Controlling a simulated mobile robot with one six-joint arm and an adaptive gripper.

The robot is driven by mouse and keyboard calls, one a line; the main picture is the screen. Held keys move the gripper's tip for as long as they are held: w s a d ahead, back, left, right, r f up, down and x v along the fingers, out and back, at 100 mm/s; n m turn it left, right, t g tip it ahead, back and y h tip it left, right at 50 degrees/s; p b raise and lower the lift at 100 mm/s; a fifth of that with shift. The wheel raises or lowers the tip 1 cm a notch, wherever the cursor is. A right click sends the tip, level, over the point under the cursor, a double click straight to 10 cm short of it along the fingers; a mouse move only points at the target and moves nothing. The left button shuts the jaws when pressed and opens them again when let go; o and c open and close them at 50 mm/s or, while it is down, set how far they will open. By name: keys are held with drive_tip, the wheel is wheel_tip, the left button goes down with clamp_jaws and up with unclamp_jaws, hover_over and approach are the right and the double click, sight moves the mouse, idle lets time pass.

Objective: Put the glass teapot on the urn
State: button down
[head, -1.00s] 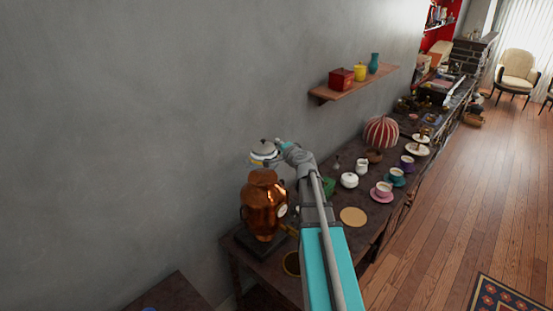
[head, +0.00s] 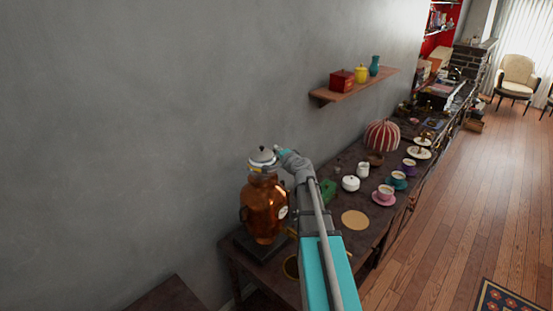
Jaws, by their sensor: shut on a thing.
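The glass teapot (head: 262,160), with a grey lid, is upright at the top of the copper urn (head: 264,212). I cannot tell whether its base rests on the urn or is just above it. My gripper (head: 279,155) is at the teapot's right side and shut on it; the fingers are small and partly hidden. The urn stands on a dark base at the near left end of the long table, close to the grey wall.
The dark table (head: 333,235) also holds a round tan mat (head: 355,220), a white pot (head: 350,183), cups on saucers and a red striped dome (head: 382,134). A wall shelf (head: 352,88) with a red box (head: 341,80) is behind.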

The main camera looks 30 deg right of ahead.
drive_tip(key=shift+f, duration=0.4)
drive_tip(key=shift+f, duration=0.1)
drive_tip(key=c, duration=0.7)
unclamp_jaws()
drive_tip(key=shift+r, duration=0.2)
drive_tip(key=s, duration=0.4)
drive_tip(key=s+r+p, duration=0.1)
drive_tip(key=s, duration=0.7)
drive_tip(key=shift+a+r, duration=0.15)
drive_tip(key=shift+r, duration=0.15)
drive_tip(key=shift+w+a, duration=0.1)
